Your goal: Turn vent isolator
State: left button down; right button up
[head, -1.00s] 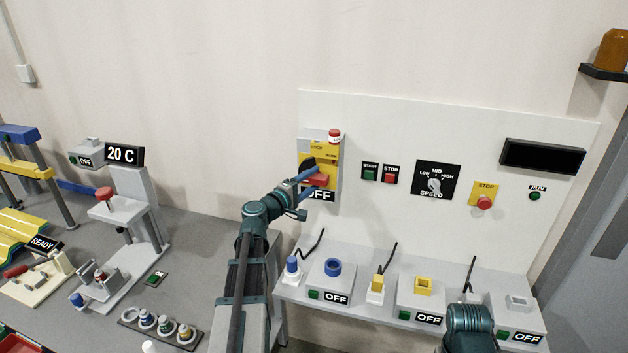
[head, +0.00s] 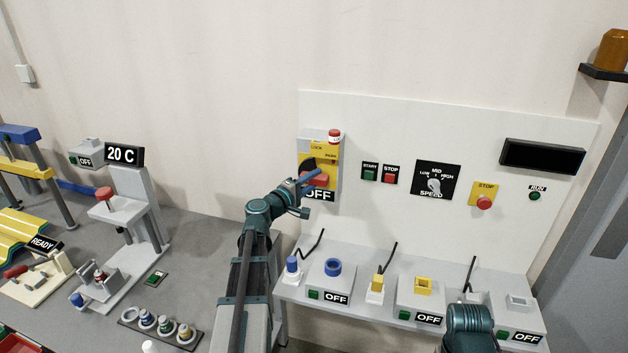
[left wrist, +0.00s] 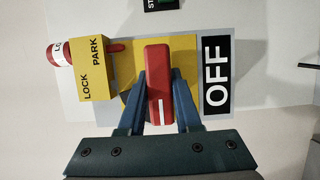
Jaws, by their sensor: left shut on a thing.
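The vent isolator is a grey and yellow box (head: 332,150) on the white wall panel, with a red handle (head: 318,182) on a black dial. The handle also shows in the left wrist view (left wrist: 157,85), running lengthwise between my fingers. My left gripper (head: 312,177) is shut on the red handle, one blue finger on each side. A sign below the dial (head: 319,195) reads OFF. A yellow block marked LOCK PARK (left wrist: 95,68) and a red and white lock (left wrist: 60,54) sit beside the handle. My right gripper is out of view; only part of its arm shows.
To the right on the panel are START and STOP buttons (head: 380,173), a SPEED knob (head: 435,181), a red stop button (head: 484,202) and a dark display (head: 542,156). Below, a shelf (head: 385,312) holds several plugs and socket boxes. The left bench carries other stations.

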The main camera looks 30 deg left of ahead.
pick_arm(q)
jog(key=m+g+p, duration=0.1)
jog(key=m+p, duration=0.2)
jog(key=shift+r, duration=0.2)
jog(key=m+g+y+p, duration=0.1)
jog(key=m, duration=0.1)
jog(key=m+g+y+p, duration=0.1)
jog(key=m+p, duration=0.1)
jog(key=shift+d+f, duration=0.1)
jog(key=m+g+y+p, duration=0.1)
jog(key=m, duration=0.2)
jog(key=shift+f+y+p, duration=0.1)
jog(key=shift+y+p, duration=0.3)
jog(key=shift+m+g+y+p, duration=0.35)
jog(key=shift+m+y, duration=0.65)
jog(key=shift+m, duration=0.6)
jog(key=c, duration=0.6)
grip_release()
